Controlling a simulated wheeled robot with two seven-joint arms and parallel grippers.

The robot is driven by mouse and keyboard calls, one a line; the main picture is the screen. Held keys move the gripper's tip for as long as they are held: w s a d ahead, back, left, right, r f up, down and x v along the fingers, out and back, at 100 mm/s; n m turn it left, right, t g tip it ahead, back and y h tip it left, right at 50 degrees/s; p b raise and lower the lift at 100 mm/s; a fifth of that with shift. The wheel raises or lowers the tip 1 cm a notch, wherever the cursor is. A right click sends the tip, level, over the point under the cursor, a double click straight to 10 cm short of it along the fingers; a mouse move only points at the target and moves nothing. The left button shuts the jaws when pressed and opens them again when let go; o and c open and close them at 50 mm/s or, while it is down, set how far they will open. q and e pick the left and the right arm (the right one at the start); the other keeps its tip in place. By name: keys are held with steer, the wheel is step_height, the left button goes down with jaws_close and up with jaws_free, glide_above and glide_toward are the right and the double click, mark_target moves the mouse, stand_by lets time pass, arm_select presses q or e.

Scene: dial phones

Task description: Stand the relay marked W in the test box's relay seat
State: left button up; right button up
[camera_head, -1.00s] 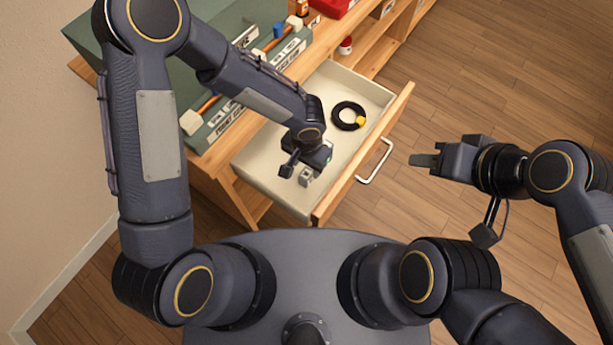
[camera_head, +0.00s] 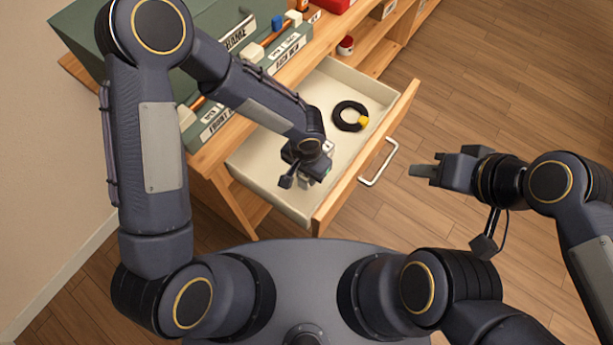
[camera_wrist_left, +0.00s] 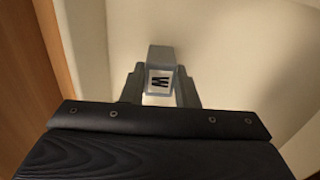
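The relay marked W (camera_wrist_left: 160,82) is a small grey block with a white face and a black W, in the left wrist view. It is in the open drawer (camera_head: 270,172), and its grey body shows only partly under my left gripper in the head view. My left gripper (camera_head: 306,180) is low in the drawer. In the left wrist view its two fingers (camera_wrist_left: 160,90) stand one on each side of the relay, with no clear gap; whether they grip it is not clear. My right gripper (camera_head: 424,170) is empty over the floor, its fingers seen edge-on. I cannot make out the test box's relay seat.
A black cable coil (camera_head: 349,116) with a yellow piece lies further back in the drawer. The drawer front with its handle (camera_head: 380,163) stands out toward me. Labelled green boxes (camera_head: 287,48) holding tools are on the wooden bench. The floor at right is clear.

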arm_select(q)
steer(key=shift+c, duration=1)
steer(key=shift+r+p, duration=1.75)
steer(key=shift+r, duration=1.3)
